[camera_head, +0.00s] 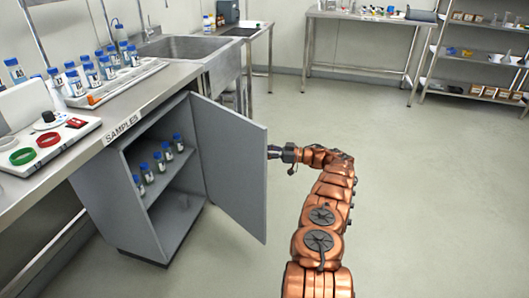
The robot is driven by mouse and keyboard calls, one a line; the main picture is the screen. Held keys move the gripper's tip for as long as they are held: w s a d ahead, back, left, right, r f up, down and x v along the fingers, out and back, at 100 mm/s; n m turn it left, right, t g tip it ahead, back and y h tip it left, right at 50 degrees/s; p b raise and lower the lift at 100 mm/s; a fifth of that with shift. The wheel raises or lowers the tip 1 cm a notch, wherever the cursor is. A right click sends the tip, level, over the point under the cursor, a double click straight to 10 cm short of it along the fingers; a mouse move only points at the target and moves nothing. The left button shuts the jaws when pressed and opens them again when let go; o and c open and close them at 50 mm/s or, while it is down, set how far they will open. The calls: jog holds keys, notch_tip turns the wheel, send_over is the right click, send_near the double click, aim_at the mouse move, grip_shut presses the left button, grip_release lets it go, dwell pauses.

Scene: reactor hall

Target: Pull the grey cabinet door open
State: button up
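The grey cabinet (133,198) stands under the counter at the left. Its door (229,164) is swung wide open to the right, and the inside shows. My gripper (272,152) is at the outer face of the door, close to its free edge. The fingertips are small and partly cut off by the door's edge, so whether they touch the door or a handle cannot be told. Any handle is hidden from this view. My copper arm reaches up from the bottom of the picture to the right of the door.
Several blue-capped bottles (159,162) stand on the cabinet shelf. The counter (150,92) above bears a "SAMPLES" label, a bottle tray and a sink (185,47). A steel table (372,17) and a shelf rack (480,55) stand at the back. The floor (440,190) at the right is clear.

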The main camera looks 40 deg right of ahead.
jog(key=v, duration=0.7)
jog(key=shift+s+d, duration=0.2)
